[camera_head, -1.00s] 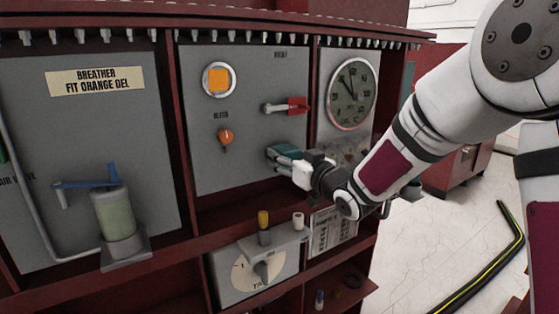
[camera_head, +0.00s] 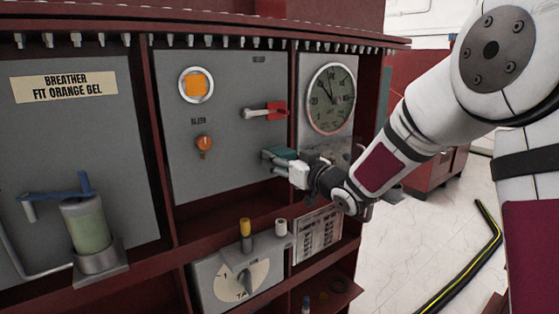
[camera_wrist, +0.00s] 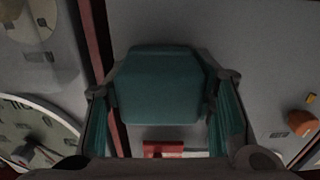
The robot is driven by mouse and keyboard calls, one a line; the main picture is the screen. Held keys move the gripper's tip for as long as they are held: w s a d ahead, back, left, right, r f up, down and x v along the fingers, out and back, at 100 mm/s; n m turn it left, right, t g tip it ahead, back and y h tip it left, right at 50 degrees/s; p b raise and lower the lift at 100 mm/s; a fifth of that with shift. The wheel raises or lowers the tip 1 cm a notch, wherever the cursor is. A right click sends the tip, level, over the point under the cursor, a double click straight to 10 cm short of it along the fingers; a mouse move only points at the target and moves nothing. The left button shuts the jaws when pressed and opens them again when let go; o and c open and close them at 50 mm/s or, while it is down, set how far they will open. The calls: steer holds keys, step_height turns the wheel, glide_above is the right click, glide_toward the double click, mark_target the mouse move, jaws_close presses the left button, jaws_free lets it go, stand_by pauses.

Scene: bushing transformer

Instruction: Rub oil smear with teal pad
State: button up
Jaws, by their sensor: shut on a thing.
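The teal pad (camera_head: 281,153) is held in my gripper (camera_head: 284,162), in front of the grey panel beside the gauge panel. In the wrist view the pad (camera_wrist: 162,85) fills the space between the two fingers of my gripper (camera_wrist: 165,105), which are shut on it. A dark, speckled smear (camera_head: 341,149) shows on the gauge panel below the round gauge (camera_head: 330,98), to the right of the pad. The pad appears apart from the smear. Whether the pad touches the panel behind it is hard to tell. My gripper and wrist hide the lower part of the gauge panel.
A red-handled lever (camera_head: 272,111) is just above the pad, with an orange bleed knob (camera_head: 204,143) to its left. A dark red upright separates the panels. Below stand a yellow-topped post (camera_head: 245,228) and a tap dial (camera_head: 242,281).

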mark_target(234, 164)
steer(key=shift+s+a+b, duration=0.3)
steer(key=shift+s+a, duration=0.75)
steer(key=shift+a, duration=0.55)
steer(key=shift+s+a+b, duration=0.3)
steer(key=shift+s+a, duration=0.8)
steer(key=shift+a, duration=0.5)
steer(key=shift+s+a+b, duration=0.3)
steer(key=shift+s+a, duration=0.75)
steer(key=shift+a, duration=0.55)
steer(key=p+v, duration=0.1)
steer(key=v, duration=0.5)
steer(key=shift+s+d, duration=0.1)
steer(key=shift+d, duration=0.1)
steer(key=shift+v, duration=1.35)
